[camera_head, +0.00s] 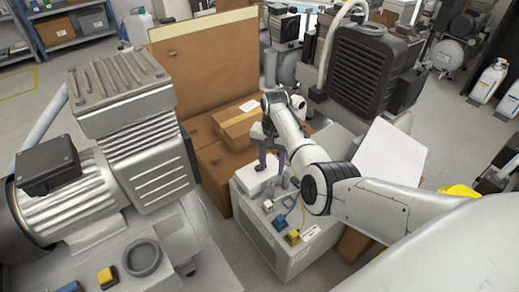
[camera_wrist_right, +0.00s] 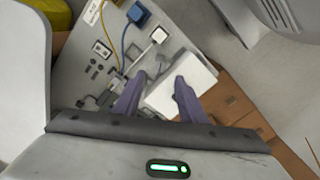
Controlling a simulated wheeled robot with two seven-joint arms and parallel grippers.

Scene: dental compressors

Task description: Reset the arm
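My right arm (camera_head: 380,205) reaches in from the right in the head view and bends down over the light grey compressor cabinet (camera_head: 262,240). Its gripper (camera_head: 263,160) points down near the cabinet's top. In the right wrist view the two purple fingers (camera_wrist_right: 160,80) are apart, with nothing clearly clamped between them. A small white box (camera_wrist_right: 192,80) lies below the fingertips, partly hidden by one finger; it also shows in the head view (camera_head: 256,181). I cannot tell whether the fingers touch it. My left arm and gripper are not in view.
The cabinet top carries a blue switch (camera_wrist_right: 138,14), cables and small fittings. A large grey compressor (camera_head: 125,130) stands at left. Cardboard boxes (camera_head: 240,121) stand behind, and a black finned unit (camera_head: 365,70) is at the back right. A white panel (camera_head: 392,152) is close behind my forearm.

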